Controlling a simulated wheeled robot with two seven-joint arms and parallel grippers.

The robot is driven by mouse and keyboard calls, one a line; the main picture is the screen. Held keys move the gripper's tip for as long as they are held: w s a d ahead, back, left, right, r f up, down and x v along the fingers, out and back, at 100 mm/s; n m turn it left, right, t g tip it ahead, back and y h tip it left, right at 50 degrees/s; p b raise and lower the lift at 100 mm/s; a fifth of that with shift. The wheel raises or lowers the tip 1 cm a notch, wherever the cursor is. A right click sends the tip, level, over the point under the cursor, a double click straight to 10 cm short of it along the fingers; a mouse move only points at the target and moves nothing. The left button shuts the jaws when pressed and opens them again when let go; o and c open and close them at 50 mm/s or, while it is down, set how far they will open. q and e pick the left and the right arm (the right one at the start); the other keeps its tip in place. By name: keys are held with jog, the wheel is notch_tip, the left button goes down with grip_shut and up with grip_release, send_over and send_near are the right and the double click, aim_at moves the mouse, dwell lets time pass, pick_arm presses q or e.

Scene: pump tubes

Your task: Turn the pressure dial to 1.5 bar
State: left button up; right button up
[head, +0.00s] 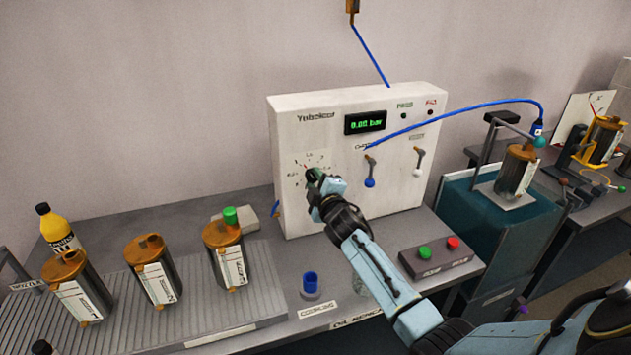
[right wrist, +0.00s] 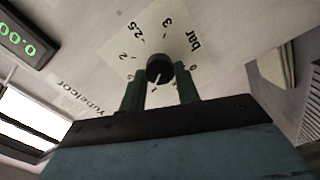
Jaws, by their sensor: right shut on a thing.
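The pressure dial's knob (right wrist: 160,68) is round and black, on a white scale plate (head: 300,160) at the left of the white pump panel (head: 290,120). My right gripper (head: 316,178) reaches up to the dial. In the right wrist view its green fingers (right wrist: 160,84) are shut on the knob, one on each side. The knob's white mark points down toward the fingers, between the visible 2 and 0; the marks there are partly hidden. The green display (head: 366,123) reads 0.00 bar. My left gripper is out of view.
Two toggle levers (head: 370,170) (head: 419,160) stand right of the dial. A box with green and red buttons (head: 438,257) lies in front, near my right arm. Several canisters stand on the ribbed tray (head: 215,322) at left.

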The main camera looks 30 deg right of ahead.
jog(key=m+p, duration=0.1)
jog(key=m, duration=0.5)
dwell(0.6)
jog(key=o, duration=1)
jog(key=p+v, duration=0.1)
jog(key=v, duration=1.2)
jog(key=shift+s, duration=0.2)
jog(key=shift+m, duration=0.3)
